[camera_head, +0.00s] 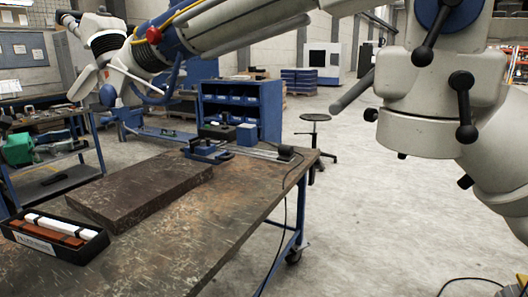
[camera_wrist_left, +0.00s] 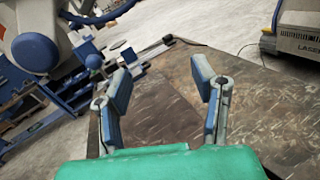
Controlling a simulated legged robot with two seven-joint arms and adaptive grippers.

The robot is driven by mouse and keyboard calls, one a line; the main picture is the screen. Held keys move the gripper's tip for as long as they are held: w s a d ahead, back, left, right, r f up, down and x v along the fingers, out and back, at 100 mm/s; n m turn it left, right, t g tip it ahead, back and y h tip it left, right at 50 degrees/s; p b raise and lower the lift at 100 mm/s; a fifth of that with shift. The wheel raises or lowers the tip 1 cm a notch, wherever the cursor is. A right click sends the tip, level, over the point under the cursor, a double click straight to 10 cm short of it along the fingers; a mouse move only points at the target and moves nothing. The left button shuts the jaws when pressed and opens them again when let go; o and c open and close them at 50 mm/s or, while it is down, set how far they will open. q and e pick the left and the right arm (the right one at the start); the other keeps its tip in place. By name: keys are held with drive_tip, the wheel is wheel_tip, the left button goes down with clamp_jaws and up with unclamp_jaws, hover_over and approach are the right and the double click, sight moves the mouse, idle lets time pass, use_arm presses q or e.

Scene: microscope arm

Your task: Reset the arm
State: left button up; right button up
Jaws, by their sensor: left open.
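The white and blue jointed microscope arm (camera_head: 250,27) stretches across the top of the head view. Its large joint with black ball-ended levers (camera_head: 440,95) is at the right, close to the camera. A red knob (camera_head: 154,34) and a yellow cable show on its left part. My left gripper (camera_head: 68,147), with a green body and grey fingers, is at the left edge of the head view, well away from the arm's right joint. In the wrist view its blue-padded fingers (camera_wrist_left: 161,105) stand apart, with nothing between them but the table beyond. My right gripper is not in view.
A worn brown table (camera_head: 190,250) holds a dark slab (camera_head: 140,190), a black tray (camera_head: 75,252) with white and red-brown bars, and blue fixtures (camera_head: 208,150) at its far end. A stool (camera_head: 315,135) and blue cabinet (camera_head: 240,105) stand behind. Open floor lies right.

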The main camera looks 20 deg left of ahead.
use_arm(q)
drive_tip(key=w+d+f+m+g, duration=0.2)
drive_tip(key=w+d+m, duration=0.2)
drive_tip(key=w+d, duration=0.5)
drive_tip(key=w+d+f+m+g, duration=0.3)
drive_tip(key=w+d, duration=0.2)
drive_tip(key=d, duration=0.8)
drive_tip(key=s+d+f+m+g, duration=0.1)
drive_tip(key=d+f+m+g, duration=0.4)
drive_tip(key=d+f, duration=1.2)
drive_tip(key=s+d+f+m+g+y, duration=0.3)
drive_tip(key=s+d+f+m, duration=0.5)
drive_tip(key=s+d+f, duration=0.7)
drive_tip(key=s+a+f+m+g+y, duration=0.1)
drive_tip(key=s+a+f+m+y, duration=0.1)
drive_tip(key=s, duration=0.9)
drive_tip(key=s+a+f+m+g+y, duration=0.1)
drive_tip(key=s+a+f+m+y, duration=0.2)
drive_tip(key=s, duration=0.9)
wheel_tip(320, 180, down, 4)
drive_tip(key=a+m, duration=0.2)
drive_tip(key=m, duration=0.2)
drive_tip(key=shift+r, duration=0.2)
